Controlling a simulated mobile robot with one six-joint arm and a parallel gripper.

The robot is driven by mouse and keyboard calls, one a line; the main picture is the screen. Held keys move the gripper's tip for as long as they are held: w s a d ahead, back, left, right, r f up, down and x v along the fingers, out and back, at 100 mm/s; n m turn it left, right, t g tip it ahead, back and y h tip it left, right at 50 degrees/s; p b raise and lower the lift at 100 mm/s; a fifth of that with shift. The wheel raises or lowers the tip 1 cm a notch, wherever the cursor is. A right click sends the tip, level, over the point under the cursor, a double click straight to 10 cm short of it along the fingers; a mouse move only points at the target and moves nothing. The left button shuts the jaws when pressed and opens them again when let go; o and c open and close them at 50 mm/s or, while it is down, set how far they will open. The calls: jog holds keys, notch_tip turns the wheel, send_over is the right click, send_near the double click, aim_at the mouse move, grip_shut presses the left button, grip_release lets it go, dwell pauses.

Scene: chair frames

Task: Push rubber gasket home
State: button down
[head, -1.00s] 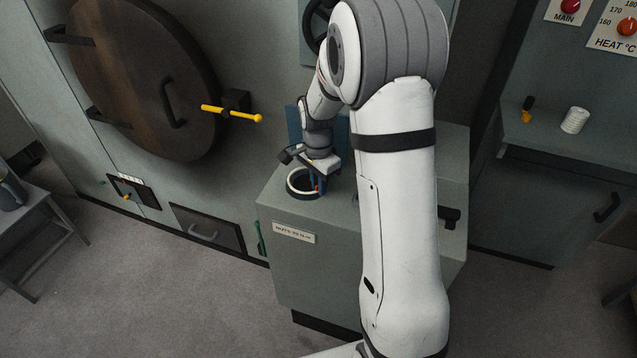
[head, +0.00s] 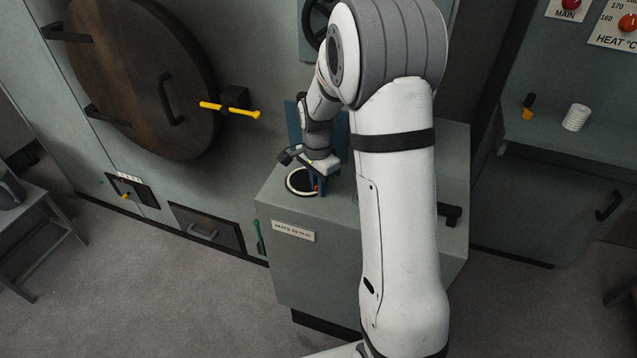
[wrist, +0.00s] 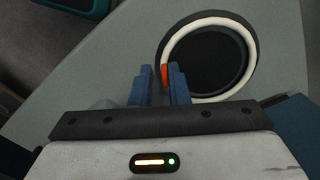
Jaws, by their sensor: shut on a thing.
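A round opening with a dark middle, a cream ring, which looks like the gasket (head: 291,186), and a black rim lies in the top of the grey-green cabinet (head: 345,215). In the wrist view the cream ring (wrist: 252,44) is at upper right. My gripper (head: 317,188) points down over the right side of the opening. In the wrist view its blue fingers (wrist: 160,84) stand close together at the ring's lower left edge, with a small orange piece (wrist: 165,75) between them, against the right finger. The fingers hide part of the ring; whether it sits fully flush I cannot tell.
A labelled plate (head: 293,231) is on the cabinet's front. A big round door (head: 140,75) with a yellow lever (head: 230,110) stands at left. A white spool (head: 575,118) and a yellow-and-black tool (head: 528,106) rest on the right shelf. The cabinet top around the ring looks clear.

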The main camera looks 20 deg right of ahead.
dwell(0.3)
jog(key=c, duration=1.3)
grip_release()
notch_tip(320, 180, up, 8)
jog(key=shift+w+f+b, duration=0.1)
jog(key=shift+f+b, duration=0.05)
jog(key=shift+b, duration=0.15)
jog(key=s+r+n+t, duration=0.1)
jog(key=s+n, duration=0.3)
jog(key=s, duration=0.4)
jog(key=s+a+r+n+t, duration=0.1)
jog(key=s+r+n, duration=0.3)
jog(key=s, duration=0.4)
jog(key=s+r+n+t, duration=0.1)
jog(key=s+r+n, duration=0.1)
jog(key=s+n, duration=0.3)
jog(key=shift+s+a+r, duration=0.1)
jog(key=shift+s+a, duration=0.1)
jog(key=shift+s, duration=0.55)
jog(key=shift+s+a+r, duration=0.1)
jog(key=shift+s+a, duration=0.05)
jog(key=shift+s, duration=0.55)
